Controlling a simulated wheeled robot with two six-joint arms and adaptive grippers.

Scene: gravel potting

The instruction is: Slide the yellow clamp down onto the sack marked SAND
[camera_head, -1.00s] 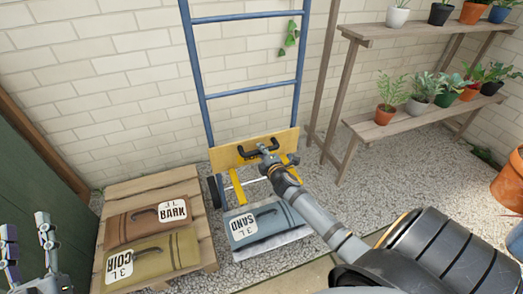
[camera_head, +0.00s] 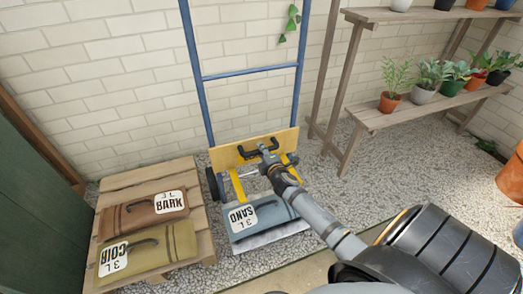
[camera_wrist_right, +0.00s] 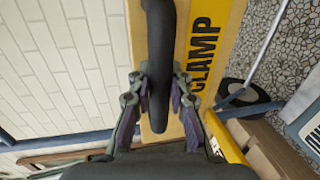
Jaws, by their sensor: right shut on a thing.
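The yellow clamp (camera_head: 224,157) is a wide board with a black handle (camera_wrist_right: 160,40) and yellow legs, set across the blue hand truck (camera_head: 207,100). The word CLAMP shows on it in the right wrist view (camera_wrist_right: 203,50). My right gripper (camera_head: 264,150) is shut on the handle, with a finger on each side in the right wrist view (camera_wrist_right: 160,88). The grey-blue sack marked SAND (camera_head: 272,216) lies flat at the truck's foot, below the board. The legs reach down near its back edge; contact cannot be told. My arm hides the right leg's lower part.
A wooden pallet (camera_head: 204,232) at left carries the brown BARK sack (camera_head: 128,219) and olive COIR sack (camera_head: 176,243). Plant shelves (camera_head: 372,119) stand at right. A brick wall (camera_head: 110,90) is behind. Gravel (camera_head: 335,190) lies clear between truck and shelves.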

